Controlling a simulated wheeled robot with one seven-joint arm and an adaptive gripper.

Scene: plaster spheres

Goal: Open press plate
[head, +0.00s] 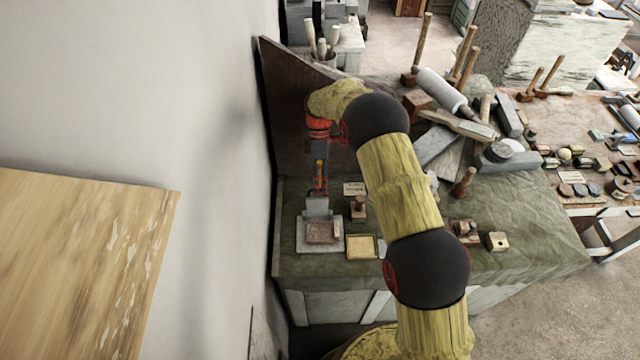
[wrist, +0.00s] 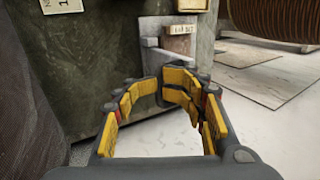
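A small grey press (head: 317,207) stands on the green-covered bench near the wall, with a brownish plate (head: 321,232) low on its pale base. My gripper (head: 319,178) points down just above and behind it, its tips hard to make out there. In the wrist view my gripper (wrist: 161,87) has yellow-padded fingers that converge near a grey metal part (wrist: 149,56) with a small tan label (wrist: 181,30). The fingertips lie close together over the grey metal. Whether they hold its edge or only overlap it in the picture, I cannot tell.
A shallow yellow tray (head: 361,246) and a wooden stamp-like block (head: 358,208) lie right of the press. Mallets and a grey roller (head: 441,90) crowd the bench's back right. The white wall (head: 225,100) is close on the left. Green cloth further right is partly clear.

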